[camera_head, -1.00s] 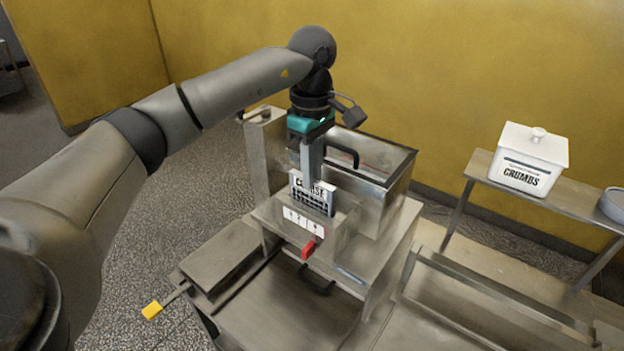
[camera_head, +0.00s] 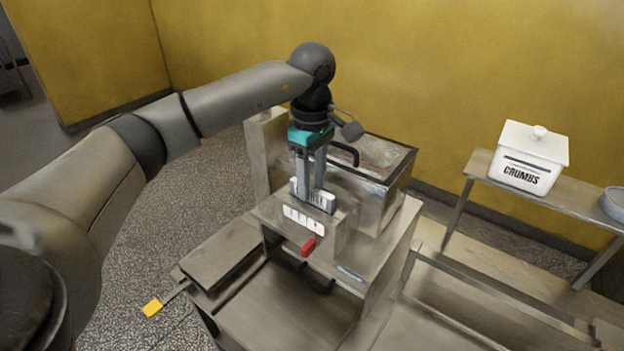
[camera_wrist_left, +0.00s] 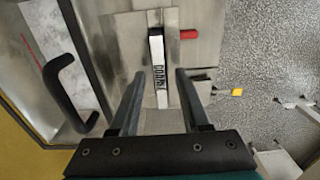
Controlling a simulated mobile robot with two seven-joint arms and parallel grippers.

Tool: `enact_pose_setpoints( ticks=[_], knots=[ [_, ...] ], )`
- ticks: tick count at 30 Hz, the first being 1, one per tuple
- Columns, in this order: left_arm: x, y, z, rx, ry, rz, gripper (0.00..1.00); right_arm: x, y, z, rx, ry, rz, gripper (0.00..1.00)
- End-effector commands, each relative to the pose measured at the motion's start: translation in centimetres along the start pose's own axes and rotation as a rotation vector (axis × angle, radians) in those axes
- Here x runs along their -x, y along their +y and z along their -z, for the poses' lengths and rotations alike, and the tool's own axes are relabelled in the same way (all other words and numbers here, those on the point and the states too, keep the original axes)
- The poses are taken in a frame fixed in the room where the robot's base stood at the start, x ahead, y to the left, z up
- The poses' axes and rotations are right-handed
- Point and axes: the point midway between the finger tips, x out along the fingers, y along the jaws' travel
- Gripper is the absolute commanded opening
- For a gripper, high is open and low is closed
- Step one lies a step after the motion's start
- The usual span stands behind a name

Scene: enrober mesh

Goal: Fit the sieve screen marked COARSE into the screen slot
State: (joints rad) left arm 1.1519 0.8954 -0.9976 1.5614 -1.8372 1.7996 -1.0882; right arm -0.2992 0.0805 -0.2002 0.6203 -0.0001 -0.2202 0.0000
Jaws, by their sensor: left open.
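The sieve screen (camera_head: 326,203) stands upright in the top of the metal housing (camera_head: 346,230), where the screen slot is, with only a low upper part showing. Its lettering is partly covered in the head view; in the left wrist view the screen (camera_wrist_left: 157,60) shows edge-on with dark lettering on its pale top. My left gripper (camera_head: 312,192) points down over it, open, one finger on each side. In the left wrist view the fingers (camera_wrist_left: 155,100) stand apart with clear gaps to the screen. The slot itself is hidden. My right gripper is not in view.
A red handle (camera_head: 309,245) sticks out of the housing front below a white marked plate (camera_head: 303,220). A bin with a black handle (camera_head: 344,152) stands behind. A white CRUMBS box (camera_head: 530,160) is on a shelf at right. A yellow-ended lever (camera_head: 153,307) juts out front left.

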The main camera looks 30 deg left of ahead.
Motion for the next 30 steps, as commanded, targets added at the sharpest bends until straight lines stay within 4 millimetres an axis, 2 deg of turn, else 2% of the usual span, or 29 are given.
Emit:
enact_pose_setpoints(
  ticks=[5,8,16,21,25,30],
  knots=[
    [0.5,0.0,0.0,0.000,0.000,0.000,0.46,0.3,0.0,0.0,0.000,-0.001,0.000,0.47],
    [1.6,0.1,0.0,0.000,0.000,-0.006,0.46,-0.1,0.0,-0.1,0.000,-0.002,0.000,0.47],
    [7.5,0.1,-0.1,-0.001,0.000,-0.007,0.46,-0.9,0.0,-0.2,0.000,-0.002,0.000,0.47],
    [10.4,0.1,0.0,0.000,0.001,-0.004,0.46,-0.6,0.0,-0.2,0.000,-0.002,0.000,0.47],
    [11.7,0.1,0.0,0.000,0.001,-0.003,0.46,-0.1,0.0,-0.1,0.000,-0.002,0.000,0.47],
    [12.3,0.1,0.0,0.000,0.000,-0.001,0.46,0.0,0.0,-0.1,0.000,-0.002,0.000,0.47]
  ],
)
